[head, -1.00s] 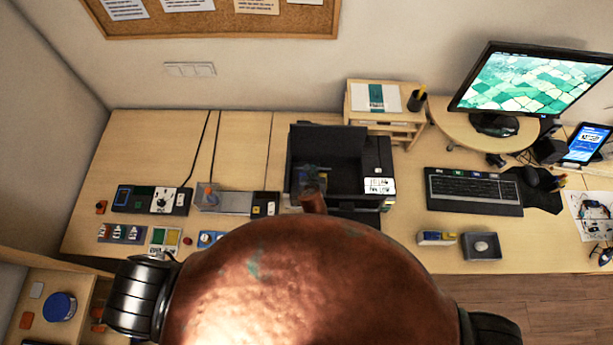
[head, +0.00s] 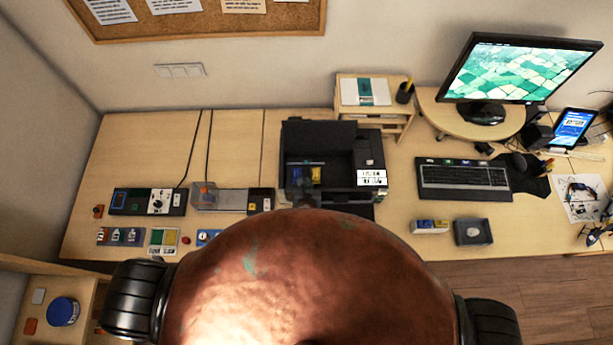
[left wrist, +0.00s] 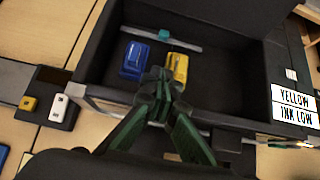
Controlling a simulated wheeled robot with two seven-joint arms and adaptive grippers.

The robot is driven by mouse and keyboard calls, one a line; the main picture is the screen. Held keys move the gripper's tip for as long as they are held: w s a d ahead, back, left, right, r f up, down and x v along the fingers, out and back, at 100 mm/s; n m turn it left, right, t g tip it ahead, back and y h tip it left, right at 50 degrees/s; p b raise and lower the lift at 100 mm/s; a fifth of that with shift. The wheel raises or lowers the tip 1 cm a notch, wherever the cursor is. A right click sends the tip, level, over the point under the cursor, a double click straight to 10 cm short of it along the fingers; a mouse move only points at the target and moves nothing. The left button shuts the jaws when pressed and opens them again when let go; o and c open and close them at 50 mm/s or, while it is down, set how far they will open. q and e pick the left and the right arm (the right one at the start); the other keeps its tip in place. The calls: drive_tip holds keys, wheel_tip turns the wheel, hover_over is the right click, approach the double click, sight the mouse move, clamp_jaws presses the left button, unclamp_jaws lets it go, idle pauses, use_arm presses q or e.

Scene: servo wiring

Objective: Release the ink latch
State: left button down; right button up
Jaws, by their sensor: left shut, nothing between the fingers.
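The black printer (head: 367,151) stands open at the middle of the desk, with its lid raised. In the left wrist view, a blue ink cartridge (left wrist: 134,58) and a yellow ink cartridge (left wrist: 178,68) sit side by side in its bay. A small teal tab (left wrist: 164,35), possibly the latch, is on a grey bar behind them. My left gripper (left wrist: 161,80) is shut and empty, its tips just in front of the gap between the cartridges; I cannot tell whether they touch. The yellow cartridge also shows in the head view (head: 317,174). My right gripper is out of view.
A label (left wrist: 296,105) on the printer reads "YELLOW INK LOW". A dark holder (left wrist: 62,110) with small yellow and white blocks stands left of the printer. The keyboard (head: 463,179) and a small dark tray (head: 473,232) are to the right. The printer's walls surround the bay.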

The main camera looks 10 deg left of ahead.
use_arm(q)
drive_tip(key=shift+v, duration=1.2)
drive_tip(key=shift+s+r, duration=0.2)
drive_tip(key=shift+s, duration=0.05)
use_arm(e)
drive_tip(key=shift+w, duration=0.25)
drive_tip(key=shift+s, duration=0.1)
use_arm(q)
drive_tip(key=shift+f, duration=0.1)
